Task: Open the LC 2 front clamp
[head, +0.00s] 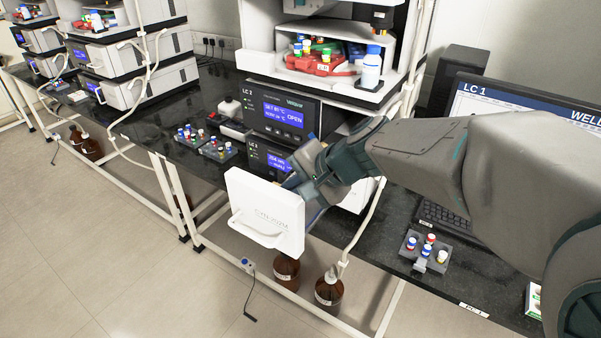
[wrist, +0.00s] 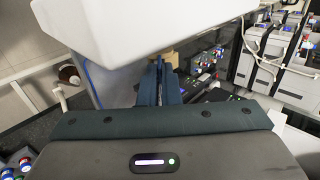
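A dark instrument module labelled LC 2 (head: 285,112) stands in the middle of the bench, with a blue display that appears to read OPEN. Below it, a white door panel (head: 265,215) with a pull handle is swung out over the bench edge; it also fills the top of the wrist view (wrist: 150,25). My gripper (head: 296,184) is just behind the door's right edge, before the lower module. In the wrist view its dark blue fingers (wrist: 159,68) are close together near a small tan part (wrist: 168,58). Contact is unclear. I cannot make out the front clamp itself.
Vial racks stand on the bench left of the stack (head: 205,145) and at the right (head: 425,250). A monitor (head: 525,105) and keyboard (head: 440,218) are at the right. Brown bottles (head: 286,270) with tubing stand below the bench. The floor at left is clear.

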